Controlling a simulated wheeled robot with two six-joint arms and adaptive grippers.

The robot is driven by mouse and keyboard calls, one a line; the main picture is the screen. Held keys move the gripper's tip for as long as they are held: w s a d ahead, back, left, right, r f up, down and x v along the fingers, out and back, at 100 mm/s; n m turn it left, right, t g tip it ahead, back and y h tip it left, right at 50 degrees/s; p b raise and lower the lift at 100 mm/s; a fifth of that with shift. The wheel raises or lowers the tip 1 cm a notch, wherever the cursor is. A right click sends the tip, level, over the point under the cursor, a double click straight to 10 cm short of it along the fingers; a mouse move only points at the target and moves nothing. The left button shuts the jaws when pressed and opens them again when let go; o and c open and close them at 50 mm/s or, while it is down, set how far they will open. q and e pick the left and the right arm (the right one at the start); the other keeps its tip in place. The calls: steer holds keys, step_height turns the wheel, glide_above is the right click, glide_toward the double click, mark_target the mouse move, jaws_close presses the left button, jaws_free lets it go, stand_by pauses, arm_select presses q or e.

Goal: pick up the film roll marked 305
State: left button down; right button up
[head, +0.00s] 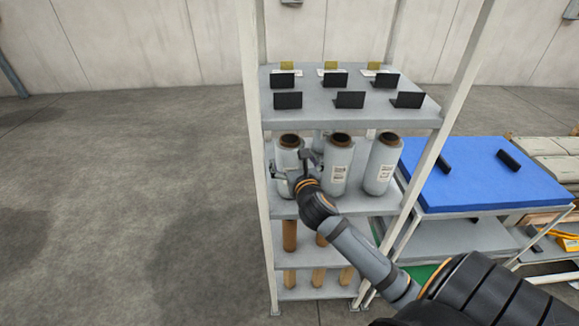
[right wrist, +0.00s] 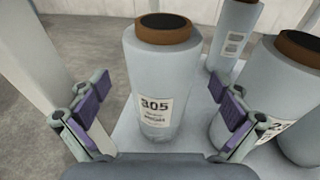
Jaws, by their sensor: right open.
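The film roll marked 305 (right wrist: 160,75) stands upright on the shelf in the right wrist view, grey with a brown core and its label facing me. It also shows in the head view (head: 290,150) as the leftmost front roll, partly hidden by my gripper. My right gripper (right wrist: 162,108) is open, with one purple-padded finger on either side of the roll in the picture. I see no clear contact between pads and roll. In the head view my right gripper (head: 293,172) is in front of this roll. My left gripper is not in view.
Other film rolls stand close on the right (head: 338,164) and behind (right wrist: 234,38). A rack post (right wrist: 40,60) is at the left. The upper shelf (head: 350,112) with black holders hangs above the rolls. A blue-topped table (head: 470,175) stands right of the rack.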

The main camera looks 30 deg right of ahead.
steer(key=shift+w+d, duration=0.2)
steer(key=shift+w, duration=0.05)
steer(key=p+x, duration=0.1)
steer(key=x, duration=0.3)
steer(key=shift+f+p, duration=0.25)
steer(key=shift+p, duration=0.1)
steer(key=shift+w+d+f, duration=0.1)
steer(key=shift+w+f, duration=0.1)
steer(key=shift+w, duration=0.1)
steer(key=shift+s+r, duration=0.1)
steer(key=shift+s, duration=0.1)
steer(key=c, duration=1.6)
steer(key=shift+r, duration=0.2)
steer(key=shift+c, duration=0.5)
steer(key=shift+w+f, duration=0.1)
steer(key=shift+w, duration=0.05)
